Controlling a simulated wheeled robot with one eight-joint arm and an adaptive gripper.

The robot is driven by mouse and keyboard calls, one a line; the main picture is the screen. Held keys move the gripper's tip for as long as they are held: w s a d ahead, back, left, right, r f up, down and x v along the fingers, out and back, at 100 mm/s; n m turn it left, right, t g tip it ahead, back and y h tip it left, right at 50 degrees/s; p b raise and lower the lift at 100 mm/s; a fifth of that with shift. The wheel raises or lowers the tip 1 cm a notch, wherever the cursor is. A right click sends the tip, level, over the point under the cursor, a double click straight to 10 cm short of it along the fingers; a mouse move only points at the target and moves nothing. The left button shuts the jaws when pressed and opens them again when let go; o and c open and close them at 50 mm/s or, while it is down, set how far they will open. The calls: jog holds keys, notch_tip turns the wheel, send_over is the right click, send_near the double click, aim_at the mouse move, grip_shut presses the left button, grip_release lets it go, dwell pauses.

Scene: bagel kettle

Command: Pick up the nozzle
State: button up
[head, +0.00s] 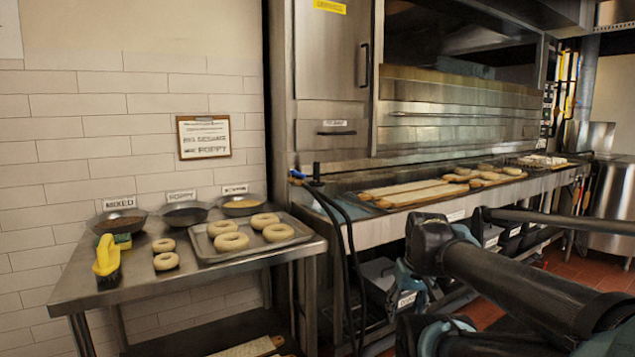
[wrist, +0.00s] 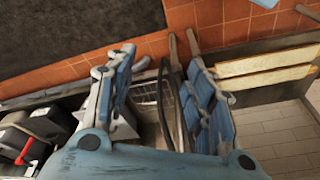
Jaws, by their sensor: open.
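A black hose (head: 345,235) with a blue-tipped end, which looks like the nozzle (head: 298,174), hangs at the left end of the steel oven counter in the head view. The blue tip points left and sits near the counter's edge. The nozzle is not seen in the wrist view. My arm fills the lower right of the head view, well right of the nozzle.
A steel table (head: 200,285) at left bears a tray (head: 290,240) of bagels, several bowls and a yellow-handled brush (head: 107,255). Long boards with bagels (head: 415,192) lie on the oven counter. Bins stand under it. Wooden boards (wrist: 270,70) show in the wrist view.

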aim_at(319, 172)
jog(key=w+a+r+n+t+y, duration=0.2)
jog(key=w+a+r+n+y, duration=0.15)
jog(key=w+a+r, duration=0.6)
jog(key=w+a+r+n+t+y, duration=0.25)
jog(key=w+a+r+y, duration=0.35)
jog(key=w, duration=0.6)
jog(key=w+d+r+n+t+y, duration=0.1)
jog(key=w+r+t, duration=0.3)
jog(key=w, duration=0.5)
jog(key=w+r+n+t+y, duration=0.1)
jog(key=w+r+n+y, duration=0.1)
jog(key=w+r, duration=0.55)
jog(key=x, duration=0.8)
jog(key=w+d+f+x, duration=0.1)
jog(key=x, duration=0.3)
jog(key=shift+w+a, duration=0.25)
jog(key=shift+w, duration=0.15)
jog(key=shift+w+d+x, duration=0.1)
jog(key=shift+w+x, duration=0.05)
jog(key=shift+x, duration=1.15)
jog(key=shift+w+d+x, duration=0.1)
jog(key=shift+d+x, duration=0.05)
jog(key=shift+x, duration=1.15)
jog(key=shift+f, duration=0.2)
grip_shut()
